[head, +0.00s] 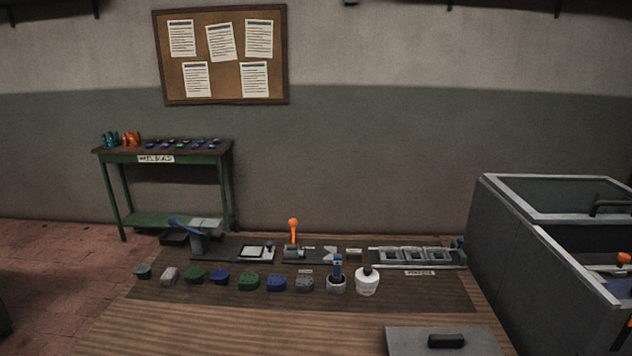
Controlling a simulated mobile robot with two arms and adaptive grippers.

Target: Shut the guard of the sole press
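Several small devices stand along the back of the wooden table, and I cannot tell for sure which is the sole press. At the left end is a grey device with a blue arm (187,228) slanting up to the left and a pale plate on top. Beside it is a flat unit with a light square plate (256,252). In the middle is a device with an upright orange-knobbed lever (293,232). No guard can be made out clearly at this size. Neither of my grippers is in view.
Several grey, green and blue blocks (249,282) line a dark mat, with a white bottle (367,282). A framed rack (415,255) sits at right. A grey panel with a black handle (446,341) lies in front. A large grey bin (530,265) borders the right.

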